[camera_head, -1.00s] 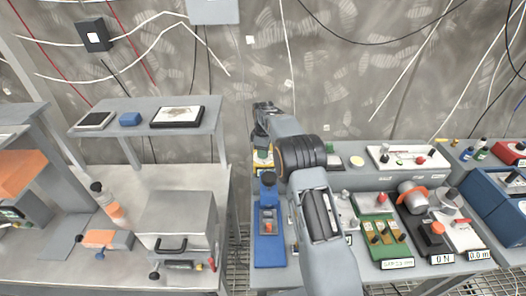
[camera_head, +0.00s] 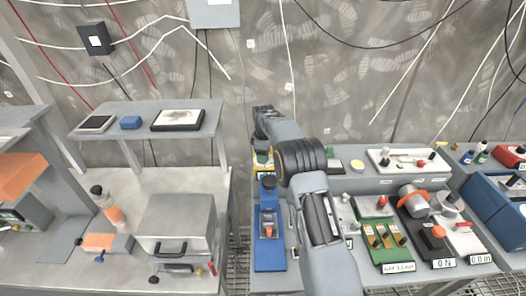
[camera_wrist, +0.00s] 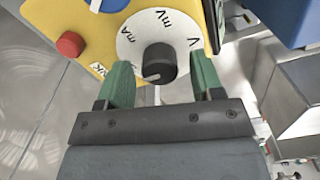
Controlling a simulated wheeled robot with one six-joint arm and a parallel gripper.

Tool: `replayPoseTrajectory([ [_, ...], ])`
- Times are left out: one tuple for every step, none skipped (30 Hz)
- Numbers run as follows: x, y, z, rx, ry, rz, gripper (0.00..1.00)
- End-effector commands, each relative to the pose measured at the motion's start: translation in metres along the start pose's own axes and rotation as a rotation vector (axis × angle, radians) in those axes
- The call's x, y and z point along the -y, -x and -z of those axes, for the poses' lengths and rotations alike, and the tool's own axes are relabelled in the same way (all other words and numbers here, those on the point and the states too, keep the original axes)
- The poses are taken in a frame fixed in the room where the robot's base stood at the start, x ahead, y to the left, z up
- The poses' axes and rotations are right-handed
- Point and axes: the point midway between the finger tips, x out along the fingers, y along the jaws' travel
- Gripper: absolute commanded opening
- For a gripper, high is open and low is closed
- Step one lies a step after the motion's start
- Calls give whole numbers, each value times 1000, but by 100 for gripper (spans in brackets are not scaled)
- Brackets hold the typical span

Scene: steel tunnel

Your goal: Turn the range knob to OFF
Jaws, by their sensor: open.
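The range knob (camera_wrist: 159,62) is black and round, on a white dial (camera_wrist: 138,38) marked mA, mV and V; another label at lower left is partly hidden. A pale line on the knob points toward its lower left. The dial is on a yellow meter (camera_wrist: 60,20). My gripper (camera_wrist: 163,74) is open, with green fingers on either side of the knob and visible gaps between.
The meter has a red button (camera_wrist: 70,44) and a blue part (camera_wrist: 108,4) beside the dial. In the head view, a blue device (camera_head: 269,240) stands in front of the meter. A green board (camera_head: 384,240) and other instruments fill the bench to the right.

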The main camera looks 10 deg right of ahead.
Motion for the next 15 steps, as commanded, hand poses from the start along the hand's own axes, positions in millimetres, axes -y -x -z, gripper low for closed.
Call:
replayPoseTrajectory([
  [0, 2, 0, 0, 0, -1, 60],
  [0, 4, 0, -1, 0, -2, 60],
  [-1, 7, 0, -1, 0, -3, 60],
  [-1, 10, 0, -1, 0, -3, 60],
  [-1, 14, 0, -1, 0, -3, 60],
  [-1, 21, 0, -2, 0, -4, 60],
  [-1, 27, 0, -2, 0, -5, 60],
  [-1, 33, 0, -2, 0, -5, 60],
  [-1, 42, 0, -2, 0, -5, 60],
  [-1, 48, 0, -2, 0, -5, 60],
  [-1, 54, 0, -2, 0, -5, 60],
  [-1, 63, 0, -2, 0, -4, 60],
  [-1, 70, 1, -3, 0, -5, 60],
  [-1, 76, 0, -2, 0, -4, 60],
  [-1, 84, 0, -2, 0, -5, 60],
])
